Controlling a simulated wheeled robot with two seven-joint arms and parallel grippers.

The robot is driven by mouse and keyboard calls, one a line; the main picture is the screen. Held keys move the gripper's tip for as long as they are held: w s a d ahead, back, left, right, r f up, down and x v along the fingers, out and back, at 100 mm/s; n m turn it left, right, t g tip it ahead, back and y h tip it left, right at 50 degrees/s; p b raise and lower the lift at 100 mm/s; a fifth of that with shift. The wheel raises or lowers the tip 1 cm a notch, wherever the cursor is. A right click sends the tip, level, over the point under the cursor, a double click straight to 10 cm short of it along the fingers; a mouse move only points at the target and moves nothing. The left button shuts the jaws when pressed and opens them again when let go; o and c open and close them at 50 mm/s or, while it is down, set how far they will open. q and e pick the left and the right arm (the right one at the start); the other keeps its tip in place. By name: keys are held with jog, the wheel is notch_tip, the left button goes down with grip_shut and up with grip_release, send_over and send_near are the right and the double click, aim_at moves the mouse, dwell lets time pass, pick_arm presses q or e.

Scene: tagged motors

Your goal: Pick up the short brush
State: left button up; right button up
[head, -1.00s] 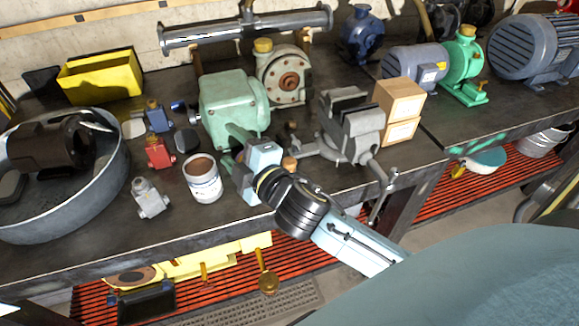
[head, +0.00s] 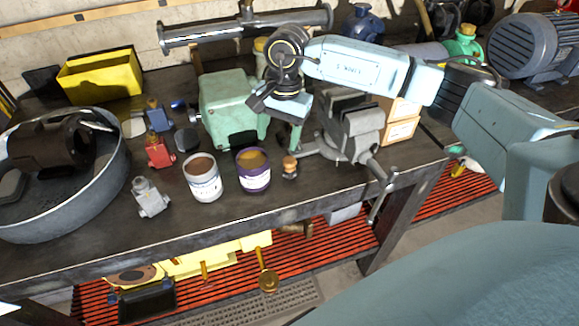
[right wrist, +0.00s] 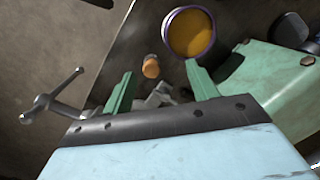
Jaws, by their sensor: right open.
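A small upright piece with a brown rounded top (head: 290,166) stands on the workbench, right of a purple-rimmed can (head: 253,172). It may be the short brush, but it is too small to be sure. In the right wrist view its brown top (right wrist: 151,67) shows beyond the fingertips, near the can of amber contents (right wrist: 189,33). My right gripper (head: 276,133) is above the bench, behind the can and that piece, in front of the green motor housing. Its green fingers (right wrist: 160,85) are apart with nothing held between them. My left gripper is out of view.
A grey vise (head: 352,128) stands close on the right, its handle jutting past the bench edge. A white can (head: 202,178), a red block (head: 159,153) and a round metal tub (head: 115,185) are to the left.

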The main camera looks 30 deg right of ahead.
aim_at(289, 160)
jog(key=shift+h, duration=0.7)
jog(key=d+f, duration=0.1)
jog(key=f, duration=0.1)
jog(key=d+f, duration=0.1)
jog(key=f, duration=0.1)
jog(key=d+f, duration=0.1)
jog(key=f, duration=0.1)
jog(key=shift+w+d+f, duration=0.1)
jog(key=shift+d+f, duration=0.15)
jog(key=shift+f, duration=0.05)
jog(key=shift+a+f+p, duration=0.2)
jog(key=shift+f+p, duration=0.5)
jog(key=shift+f, duration=2.2)
jog(key=c, duration=1.1)
jog(key=shift+o, duration=0.2)
notch_tip(289, 160, up, 10)
jog(key=shift+r+b, duration=0.1)
jog(key=shift+b, duration=0.3)
